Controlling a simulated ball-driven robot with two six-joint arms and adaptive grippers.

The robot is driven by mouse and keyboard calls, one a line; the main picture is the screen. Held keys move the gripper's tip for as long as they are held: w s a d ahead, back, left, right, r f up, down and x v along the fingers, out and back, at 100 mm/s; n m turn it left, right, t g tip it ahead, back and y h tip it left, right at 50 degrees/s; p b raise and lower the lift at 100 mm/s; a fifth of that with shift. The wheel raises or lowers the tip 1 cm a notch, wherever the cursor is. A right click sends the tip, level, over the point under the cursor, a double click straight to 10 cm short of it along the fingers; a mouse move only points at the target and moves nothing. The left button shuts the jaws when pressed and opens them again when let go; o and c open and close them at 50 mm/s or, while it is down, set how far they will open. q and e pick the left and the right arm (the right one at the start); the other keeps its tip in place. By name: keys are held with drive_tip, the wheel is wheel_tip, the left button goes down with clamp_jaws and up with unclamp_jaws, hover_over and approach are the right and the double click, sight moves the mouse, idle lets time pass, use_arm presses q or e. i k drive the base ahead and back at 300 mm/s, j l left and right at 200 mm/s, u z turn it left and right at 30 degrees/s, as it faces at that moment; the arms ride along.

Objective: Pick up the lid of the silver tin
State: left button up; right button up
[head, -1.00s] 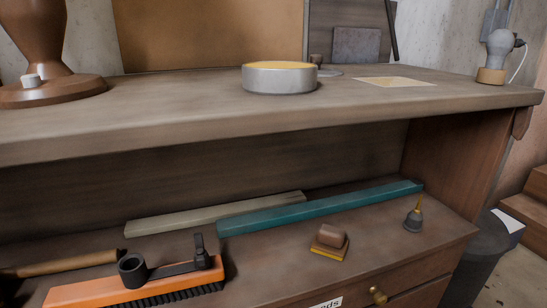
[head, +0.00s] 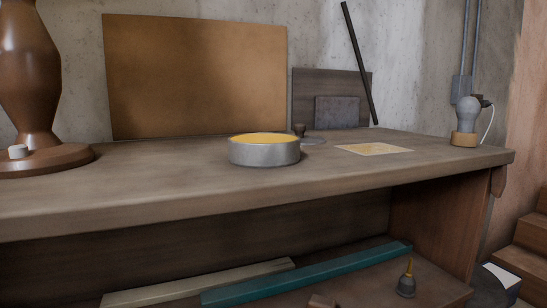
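The silver tin (head: 264,153) stands uncovered on the bench top, left of its middle span. It is round and low, with a yellow-orange inside or filling. A flat grey disc with a small dark knob, which looks like the lid (head: 315,141), lies on the bench just behind and to the right of the tin. The tin partly hides its left side. Neither of my grippers is in view.
A brown turned wooden stand (head: 40,150) with a white knob is at the left. A yellowish paper sheet (head: 374,149) lies right of the disc. A grey bulb-shaped lamp (head: 467,118) stands at the right end. The front bench top is clear. Below, a shelf holds a teal bar (head: 310,275).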

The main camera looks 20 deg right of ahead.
sight(299, 129)
drive_tip(key=k+l+u, duration=0.2)
drive_tip(key=u, duration=0.15)
drive_tip(key=k+l+u, duration=0.2)
drive_tip(key=u, duration=0.15)
drive_tip(key=l, duration=0.1)
